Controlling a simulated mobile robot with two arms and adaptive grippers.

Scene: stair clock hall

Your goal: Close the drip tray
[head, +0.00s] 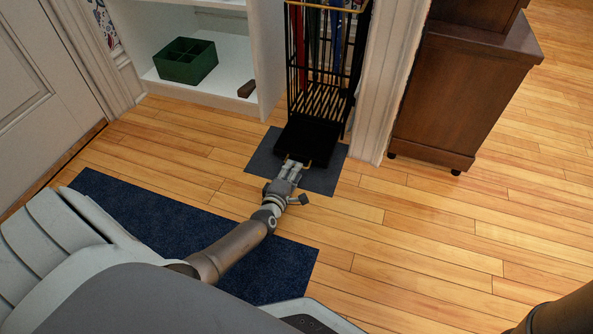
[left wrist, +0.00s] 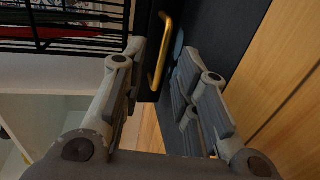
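The black drip tray (head: 305,142) sticks out toward me from the foot of the black wire umbrella stand (head: 325,75). Its brass handle (head: 296,162) is on its near edge. My left gripper (head: 289,169) is low over the floor, right at the handle. In the left wrist view the brass handle (left wrist: 160,52) shows ahead, between the spread fingers of my left gripper (left wrist: 163,56). The fingers stand apart and hold nothing; whether one touches the handle I cannot tell. My right gripper is not in view.
A dark grey mat (head: 322,180) lies under the tray, and a navy rug (head: 150,215) lies nearer me. A white cubby with a green divided box (head: 187,61) is left of the stand. A wooden cabinet (head: 450,95) stands right. The floor between is clear.

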